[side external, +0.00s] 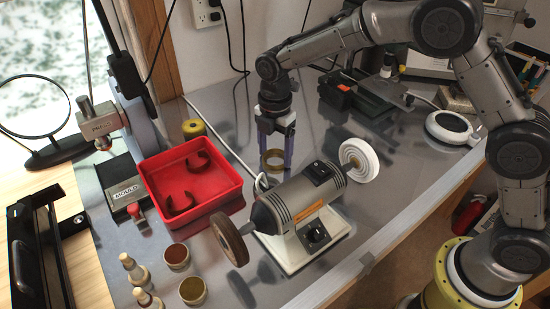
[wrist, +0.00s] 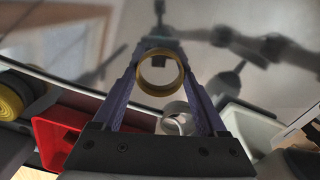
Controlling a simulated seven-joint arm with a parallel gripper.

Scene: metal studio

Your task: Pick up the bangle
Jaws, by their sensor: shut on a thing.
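The bangle (side external: 273,168) is a brass-coloured ring at my gripper's fingertips in the side view, behind the bench grinder. In the wrist view the bangle (wrist: 160,92) sits between the two fingertips, with its round opening facing the camera. My gripper (side external: 275,155) points down, and its purple fingers are shut on the bangle. In the wrist view my gripper (wrist: 160,55) has a finger on each side of it. I cannot tell clearly whether the bangle is clear of the grey bench top (side external: 222,118).
The bench grinder (side external: 300,205) stands close in front of the bangle. A red tray (side external: 225,163) with dark curved pieces is to the left, and a yellow roll (side external: 194,128) lies behind it. Black tool gear (side external: 350,95) stands at the back right. Bare bench lies right of the gripper.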

